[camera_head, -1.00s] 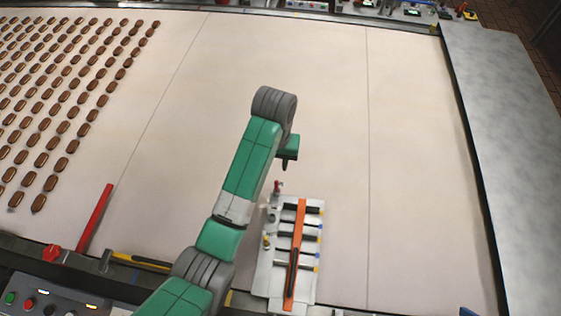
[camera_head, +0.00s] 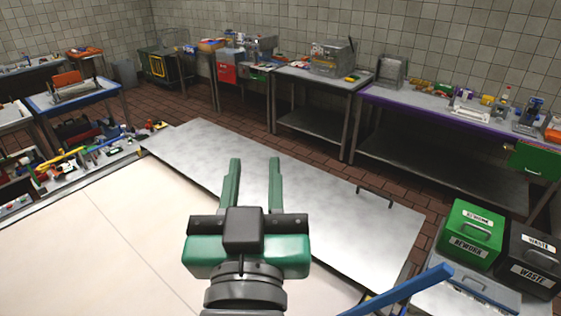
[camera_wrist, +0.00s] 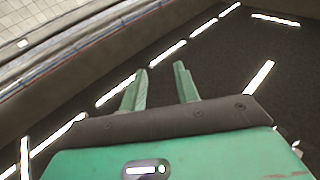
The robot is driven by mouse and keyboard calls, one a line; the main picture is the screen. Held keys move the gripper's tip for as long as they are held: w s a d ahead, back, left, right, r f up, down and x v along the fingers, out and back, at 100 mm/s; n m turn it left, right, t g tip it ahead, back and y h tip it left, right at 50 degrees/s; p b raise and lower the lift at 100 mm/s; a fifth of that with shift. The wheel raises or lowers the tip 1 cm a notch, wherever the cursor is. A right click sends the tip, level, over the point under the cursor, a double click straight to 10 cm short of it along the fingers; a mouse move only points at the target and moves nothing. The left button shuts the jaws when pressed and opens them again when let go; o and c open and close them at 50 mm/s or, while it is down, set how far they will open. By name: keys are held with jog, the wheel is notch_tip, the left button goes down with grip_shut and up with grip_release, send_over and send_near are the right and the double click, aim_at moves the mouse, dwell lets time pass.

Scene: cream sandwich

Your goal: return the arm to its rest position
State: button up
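My gripper (camera_head: 254,170) is raised in front of the head camera, its two green fingers pointing up and standing apart with nothing between them. It is open and empty. The wrist view shows the same two fingers (camera_wrist: 161,84) apart against a dark ceiling with bright strip lights. Only the wrist end of my arm shows in the head view; the rest of the arm is hidden below the frame.
A cream conveyor belt (camera_head: 60,255) lies at left and a steel table (camera_head: 330,200) behind the gripper. A green REWORK bin (camera_head: 470,232) and a black WASTE bin (camera_head: 532,258) stand at right. A blue bar (camera_head: 405,290) is at lower right. Benches line the wall.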

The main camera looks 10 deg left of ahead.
jog(key=s+d+r+m+t+h, duration=0.1)
jog(key=s+d+r+t+h, duration=0.1)
jog(key=s+d+r+t, duration=0.2)
jog(key=s+d+r, duration=0.2)
jog(key=s+r, duration=0.2)
jog(key=shift+s+d+m+h, duration=0.2)
jog(key=shift+m+h, duration=0.1)
